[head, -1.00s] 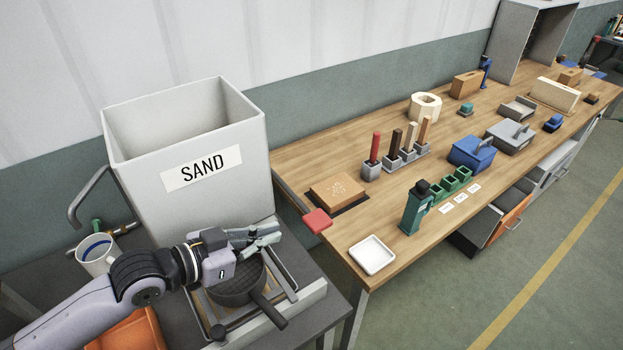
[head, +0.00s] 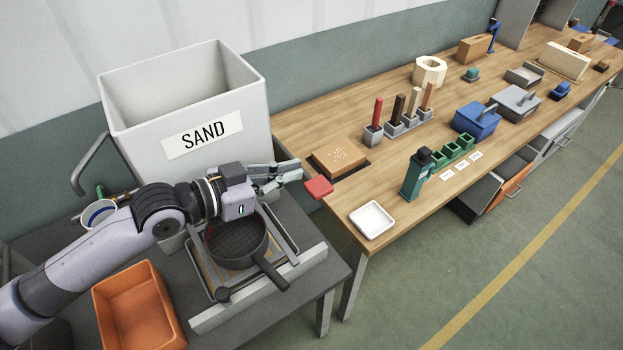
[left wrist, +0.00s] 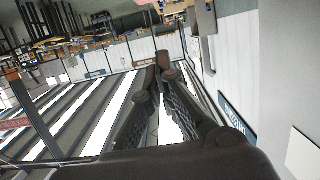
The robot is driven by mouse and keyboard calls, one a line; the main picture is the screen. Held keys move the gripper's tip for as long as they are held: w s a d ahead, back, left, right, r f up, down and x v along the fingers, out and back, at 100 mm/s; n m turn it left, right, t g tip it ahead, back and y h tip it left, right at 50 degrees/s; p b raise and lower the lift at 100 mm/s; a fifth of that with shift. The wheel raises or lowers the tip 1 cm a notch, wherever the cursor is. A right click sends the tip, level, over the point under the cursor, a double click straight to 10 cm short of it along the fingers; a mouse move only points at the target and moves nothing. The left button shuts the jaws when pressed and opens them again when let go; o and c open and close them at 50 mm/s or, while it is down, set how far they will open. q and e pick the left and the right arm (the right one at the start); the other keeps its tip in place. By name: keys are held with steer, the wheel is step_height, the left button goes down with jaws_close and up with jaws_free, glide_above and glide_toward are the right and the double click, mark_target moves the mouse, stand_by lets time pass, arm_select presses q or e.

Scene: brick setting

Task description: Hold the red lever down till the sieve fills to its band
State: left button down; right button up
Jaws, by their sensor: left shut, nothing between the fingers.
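The red lever (head: 318,188) sticks out to the right of the grey hopper labelled SAND (head: 195,155), its red pad near the workbench's left end. The dark round sieve (head: 237,243) with a handle sits on a frame below the hopper. Its inside looks dark, with no sand visible; I cannot make out a band. My left gripper (head: 296,171) is shut and empty, its fingertips just left of and above the red pad in the head view. I cannot tell whether they touch it. The left wrist view shows the fingers (left wrist: 164,66) together. My right gripper is out of view.
An orange bin (head: 138,310) and a mug (head: 97,216) stand left of the sieve. The wooden workbench (head: 310,226) at right holds a brick (head: 340,156), a white tray (head: 372,219), a green bottle (head: 414,178) and several tools. The hopper wall rises behind my gripper.

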arm_select(q)
glide_above(312, 192)
steer(key=shift+d+f+b, duration=0.25)
steer(key=shift+f+b, duration=0.2)
steer(key=shift+f, duration=0.25)
step_height(312, 192, down, 3)
steer(key=shift+a+b, duration=0.15)
steer(key=shift+b, duration=1.1)
steer(key=shift+a+f+b, duration=0.2)
steer(key=shift+f+b, duration=0.25)
steer(key=shift+b, duration=0.05)
steer(key=shift+d, duration=0.1)
